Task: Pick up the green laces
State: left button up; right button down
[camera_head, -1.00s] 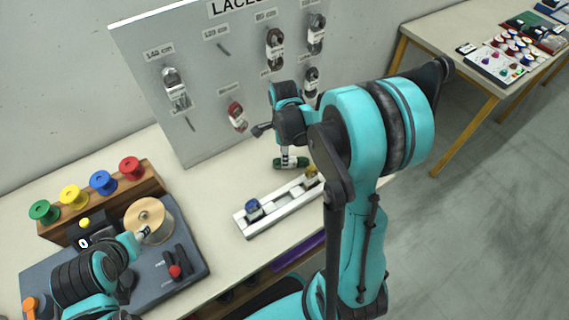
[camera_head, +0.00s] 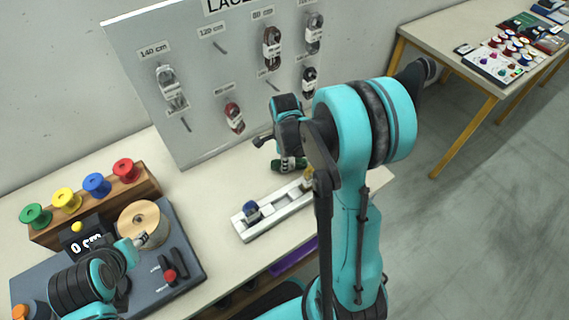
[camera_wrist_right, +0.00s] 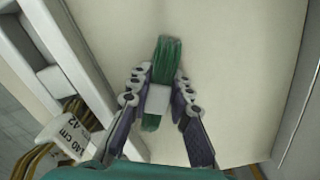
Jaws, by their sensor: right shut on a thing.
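The green laces (camera_head: 289,164) are a small bundle at the foot of the lace board, partly hidden by my right gripper (camera_head: 284,160). In the right wrist view the green laces (camera_wrist_right: 168,58) have a white band around their middle. My right gripper (camera_wrist_right: 158,98) has a finger on each side of that band and is shut on it. I cannot tell whether the bundle still touches the table. My left gripper (camera_head: 139,240) is at the left, beside the wooden spool (camera_head: 143,222); its finger opening is too small to tell.
A white rack (camera_head: 275,208) with a blue bundle (camera_head: 252,211) and a yellow bundle (camera_head: 308,178) lies just in front of the right gripper. The lace board (camera_head: 190,70) stands behind. Coloured spools (camera_head: 96,184) and a measuring device (camera_head: 85,240) fill the left.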

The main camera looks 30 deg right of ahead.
jog(key=shift+r, duration=0.1)
notch_tip(320, 180, up, 10)
jog(key=p, duration=0.3)
jog(key=shift+p, duration=0.35)
